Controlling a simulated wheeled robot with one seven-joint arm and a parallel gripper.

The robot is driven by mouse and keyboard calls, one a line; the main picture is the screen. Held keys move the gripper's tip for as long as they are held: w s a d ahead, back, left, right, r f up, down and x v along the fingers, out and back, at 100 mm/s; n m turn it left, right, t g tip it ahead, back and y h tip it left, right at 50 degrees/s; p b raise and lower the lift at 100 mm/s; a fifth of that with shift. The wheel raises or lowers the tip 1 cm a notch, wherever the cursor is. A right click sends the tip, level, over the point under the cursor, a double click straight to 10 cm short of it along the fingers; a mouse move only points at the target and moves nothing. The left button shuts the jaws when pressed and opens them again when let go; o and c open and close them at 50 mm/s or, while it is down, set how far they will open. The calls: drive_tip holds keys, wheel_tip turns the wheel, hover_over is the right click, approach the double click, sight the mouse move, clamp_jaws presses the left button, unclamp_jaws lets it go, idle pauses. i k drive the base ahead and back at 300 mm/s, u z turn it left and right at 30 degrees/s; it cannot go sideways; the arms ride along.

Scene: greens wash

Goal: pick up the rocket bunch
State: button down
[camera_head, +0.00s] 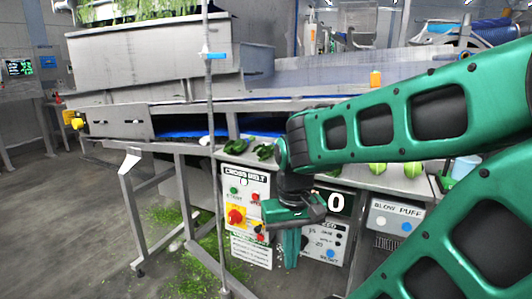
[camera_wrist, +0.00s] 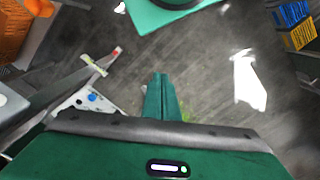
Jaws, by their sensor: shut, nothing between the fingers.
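Two dark green leafy bunches lie on the metal ledge above the control panels in the head view, a left one (camera_head: 235,147) and a right one (camera_head: 264,152). I cannot tell which is the rocket bunch. My gripper (camera_head: 291,262) points down in front of the panels, below the ledge, apart from both bunches. Its fingers are together and empty; they also show in the wrist view (camera_wrist: 160,80). No bunch shows clearly in the wrist view, which looks down at the floor.
Pale green heads (camera_head: 377,168) lie farther right on the ledge, partly behind my arm. A thin upright post (camera_head: 211,120) stands left of the bunches. The cross belt panel (camera_head: 246,212) is close behind my gripper. Green scraps (camera_head: 190,245) litter the floor. An orange crate (camera_wrist: 15,30) shows in the wrist view.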

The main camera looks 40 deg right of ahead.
sight(267, 151)
drive_tip(key=u, duration=1.15)
drive_tip(key=k, duration=0.7)
drive_tip(key=z, duration=0.65)
